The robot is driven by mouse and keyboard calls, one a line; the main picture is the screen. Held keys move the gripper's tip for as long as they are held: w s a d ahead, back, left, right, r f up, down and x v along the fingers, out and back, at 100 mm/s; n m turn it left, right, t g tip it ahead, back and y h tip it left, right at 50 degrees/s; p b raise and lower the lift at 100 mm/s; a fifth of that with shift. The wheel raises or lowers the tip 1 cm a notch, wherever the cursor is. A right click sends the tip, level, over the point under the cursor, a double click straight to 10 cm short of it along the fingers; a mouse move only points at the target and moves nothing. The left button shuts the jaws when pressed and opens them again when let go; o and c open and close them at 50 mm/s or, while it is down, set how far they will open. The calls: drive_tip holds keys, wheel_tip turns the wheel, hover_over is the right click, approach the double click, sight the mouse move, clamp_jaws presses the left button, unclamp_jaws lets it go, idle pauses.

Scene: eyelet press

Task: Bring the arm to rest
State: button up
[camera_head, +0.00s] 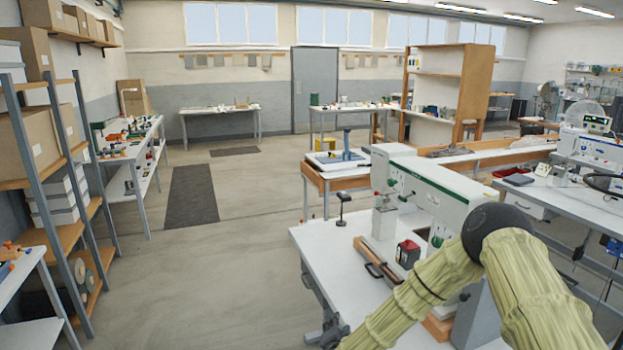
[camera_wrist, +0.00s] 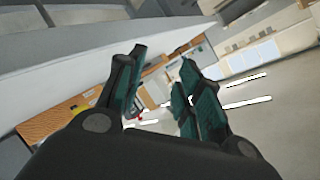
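My gripper (camera_wrist: 163,58) shows in the wrist view with its two dark green-padded fingers spread apart. It is open, and nothing is held between the fingers. Behind the gap the tilted room shows, with a wooden surface, bright windows and ceiling lights. In the head view my arm, in a yellow-green sleeve with a dark joint, is bent at the lower right. The gripper itself is out of the head view, below the frame. The arm passes in front of the white worktable (camera_head: 315,245) and the eyelet press (camera_head: 440,190).
On the worktable a red-and-black container (camera_head: 407,254) and a wooden-edged tray (camera_head: 377,262) stand near my arm. Shelving (camera_head: 45,150) lines the left wall. The floor (camera_head: 240,255) between is clear.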

drive_tip(key=s+d+f+n+g+y, duration=0.1)
drive_tip(key=s+f+n+g, duration=0.1)
drive_tip(key=s+f, duration=0.45)
drive_tip(key=s+d+f+n+g+y, duration=0.1)
drive_tip(key=s+f+n+g, duration=0.2)
drive_tip(key=s, duration=0.7)
drive_tip(key=s+d+f+n+g+y, duration=0.1)
drive_tip(key=s+f+n+g, duration=0.1)
drive_tip(key=s+f, duration=0.55)
drive_tip(key=s+d+n+g+b, duration=0.1)
drive_tip(key=s+d, duration=0.4)
drive_tip(key=s, duration=0.9)
drive_tip(key=s+d+n+g+h, duration=0.1)
drive_tip(key=s+d+n+g, duration=0.2)
drive_tip(key=s, duration=1.2)
drive_tip(key=d+g, duration=0.2)
drive_tip(key=d, duration=0.1)
drive_tip(key=shift+d+g+h+b, duration=0.3)
drive_tip(key=shift+g+b, duration=0.1)
drive_tip(key=shift+s, duration=0.1)
